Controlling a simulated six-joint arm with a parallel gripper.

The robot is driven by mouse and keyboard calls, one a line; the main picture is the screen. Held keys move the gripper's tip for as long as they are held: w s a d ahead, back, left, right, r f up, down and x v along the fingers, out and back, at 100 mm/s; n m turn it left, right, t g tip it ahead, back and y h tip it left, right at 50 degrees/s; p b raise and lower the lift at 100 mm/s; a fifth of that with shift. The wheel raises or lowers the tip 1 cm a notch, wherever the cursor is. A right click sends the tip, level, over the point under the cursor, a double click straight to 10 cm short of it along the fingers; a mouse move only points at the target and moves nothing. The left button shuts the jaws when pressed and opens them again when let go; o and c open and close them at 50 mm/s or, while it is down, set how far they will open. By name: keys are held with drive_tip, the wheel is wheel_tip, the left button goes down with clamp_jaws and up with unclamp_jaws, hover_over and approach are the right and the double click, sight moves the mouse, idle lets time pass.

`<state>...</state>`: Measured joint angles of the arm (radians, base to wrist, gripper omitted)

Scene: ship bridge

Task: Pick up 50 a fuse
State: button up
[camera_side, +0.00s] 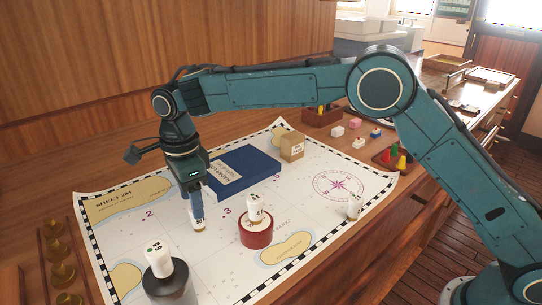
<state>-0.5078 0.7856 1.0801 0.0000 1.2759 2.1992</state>
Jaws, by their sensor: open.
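My gripper (198,214) points down at the left middle of the chart, open, with its fingers at a small white fuse (199,227). The fingers hide most of that fuse. A second white fuse (255,210) stands upright on a red round holder (257,237). A third white fuse (157,260) stands on a dark grey cylinder (170,288) at the front left. A fourth white fuse (353,207) stands near the chart's right edge. The markings are too small to tell which fuse is 50 A.
The chart (170,215) covers the wooden desk. A blue book (240,170) and a cardboard box (291,146) lie behind my gripper. Brass weights (62,273) stand at the left edge. Small coloured pieces (401,161) sit in a tray at the right.

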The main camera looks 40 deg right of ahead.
drive_tip(key=shift+f, duration=0.35)
drive_tip(key=shift+d+f, duration=0.2)
drive_tip(key=shift+f, duration=2.4)
drive_tip(key=c, duration=1)
drive_tip(key=shift+c, duration=0.3)
drive_tip(key=shift+r, duration=0.2)
wheel_tip(320, 180, up, 20)
drive_tip(key=shift+f, duration=0.2)
